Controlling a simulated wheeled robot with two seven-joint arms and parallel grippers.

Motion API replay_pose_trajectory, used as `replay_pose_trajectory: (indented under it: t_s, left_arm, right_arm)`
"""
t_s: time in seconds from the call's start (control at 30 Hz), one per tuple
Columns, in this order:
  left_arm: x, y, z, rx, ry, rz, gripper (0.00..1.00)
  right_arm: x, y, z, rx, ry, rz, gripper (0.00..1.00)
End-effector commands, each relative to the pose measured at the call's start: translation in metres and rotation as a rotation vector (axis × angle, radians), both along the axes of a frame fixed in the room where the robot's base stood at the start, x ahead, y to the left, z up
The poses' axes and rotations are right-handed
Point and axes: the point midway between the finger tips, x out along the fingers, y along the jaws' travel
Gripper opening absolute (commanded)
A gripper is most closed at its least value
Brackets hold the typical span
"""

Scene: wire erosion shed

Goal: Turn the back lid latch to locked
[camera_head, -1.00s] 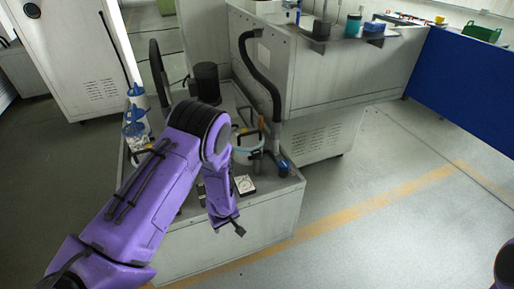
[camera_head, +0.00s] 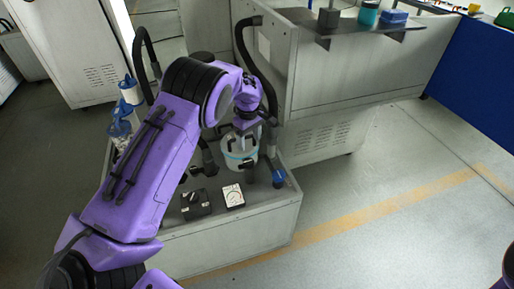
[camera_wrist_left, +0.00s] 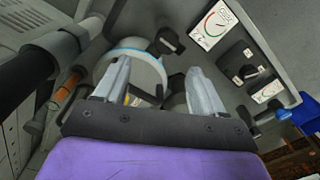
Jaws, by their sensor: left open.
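A pale round pot (camera_head: 238,160) with a light blue ring stands on the grey cabinet top; it also shows in the left wrist view (camera_wrist_left: 155,63). One black latch (camera_wrist_left: 166,41) sits on its rim on the side toward the gauge. Another black piece, perhaps the back latch (camera_wrist_left: 146,94), shows between my fingers, partly hidden by the left finger and the gripper body. My left gripper (camera_wrist_left: 158,66) is open and empty, pointing down over the pot; in the head view it is at the pot's back (camera_head: 243,139). My right gripper is out of view.
A white gauge (camera_head: 232,195) and a black box with a knob (camera_head: 195,204) sit at the cabinet's front edge. A blue-ended fitting (camera_head: 279,178) is right of the pot. A black hose (camera_head: 258,60) rises behind. Blue-and-white bottles (camera_head: 124,118) stand left.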

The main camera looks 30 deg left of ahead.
Motion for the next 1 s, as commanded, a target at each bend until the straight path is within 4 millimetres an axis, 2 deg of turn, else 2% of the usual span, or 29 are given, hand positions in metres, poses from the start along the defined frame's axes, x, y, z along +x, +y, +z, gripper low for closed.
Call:
replay_pose_trajectory:
  t_s: [0.07,0.17,0.33,0.5,0.6,0.9,0.93,1.0]
  left_arm:
    - [-0.004,0.001,0.002,0.000,-0.004,0.003,0.70]
    - [-0.013,0.004,-0.007,0.001,-0.010,0.007,0.70]
    - [-0.022,0.010,-0.042,0.003,-0.016,0.015,0.70]
    - [-0.013,0.010,-0.082,0.002,-0.006,0.015,0.70]
    - [-0.009,0.009,-0.097,0.001,0.000,0.015,0.70]
    - [-0.005,0.007,-0.106,0.000,0.004,0.011,0.70]
    - [-0.005,0.007,-0.106,0.001,0.004,0.011,0.66]
    - [-0.005,0.007,-0.106,0.001,0.004,0.011,0.43]
  right_arm:
    - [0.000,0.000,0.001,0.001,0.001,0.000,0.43]
    - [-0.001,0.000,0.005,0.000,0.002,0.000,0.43]
    - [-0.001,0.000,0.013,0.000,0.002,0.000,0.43]
    - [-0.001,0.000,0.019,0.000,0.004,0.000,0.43]
    - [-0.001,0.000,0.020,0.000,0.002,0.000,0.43]
    - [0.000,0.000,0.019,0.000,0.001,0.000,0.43]
    - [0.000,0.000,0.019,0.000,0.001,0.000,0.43]
    - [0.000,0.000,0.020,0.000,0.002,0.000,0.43]
